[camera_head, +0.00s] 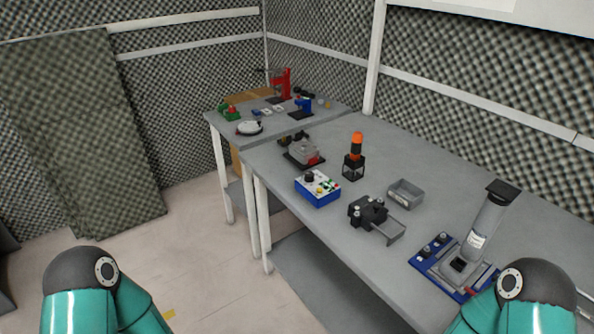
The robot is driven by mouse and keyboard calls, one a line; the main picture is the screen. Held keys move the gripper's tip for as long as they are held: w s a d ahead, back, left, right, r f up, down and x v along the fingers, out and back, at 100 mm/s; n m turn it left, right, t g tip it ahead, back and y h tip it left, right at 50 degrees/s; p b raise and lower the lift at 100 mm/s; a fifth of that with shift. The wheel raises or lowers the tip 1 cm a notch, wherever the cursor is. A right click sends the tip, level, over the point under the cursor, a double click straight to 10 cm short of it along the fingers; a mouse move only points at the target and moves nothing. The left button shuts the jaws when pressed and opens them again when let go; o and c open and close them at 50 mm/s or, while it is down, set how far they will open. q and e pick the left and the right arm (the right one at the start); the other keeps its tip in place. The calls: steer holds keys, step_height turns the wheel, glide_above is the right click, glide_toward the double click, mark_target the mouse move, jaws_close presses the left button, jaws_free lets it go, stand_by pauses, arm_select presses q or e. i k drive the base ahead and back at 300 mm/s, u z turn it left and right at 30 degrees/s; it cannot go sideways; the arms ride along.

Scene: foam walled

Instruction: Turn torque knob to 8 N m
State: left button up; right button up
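A blue box with a white top panel (318,188) stands near the front edge of the grey table. It carries a black knob (309,177) and several small coloured buttons. Whether this is the torque knob, and its setting, is too small to read. Further right, a blue base plate (432,250) with small black knob-like parts lies beside a tall grey column device. Both my arms show only as teal links with dark joints at the bottom left and bottom right. Neither gripper is in view.
The grey table (440,165) also holds a black stand with an orange top (356,152), a black fixture (369,211), a grey tray (405,194) and the tall column device (484,230). A second table (221,129) with tools stands behind. Floor at left is clear.

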mark_target(309, 176)
steer(key=u, duration=0.3)
steer(key=i, duration=0.7)
steer(key=u, duration=0.65)
steer(key=i, duration=0.4)
steer(key=z, duration=0.2)
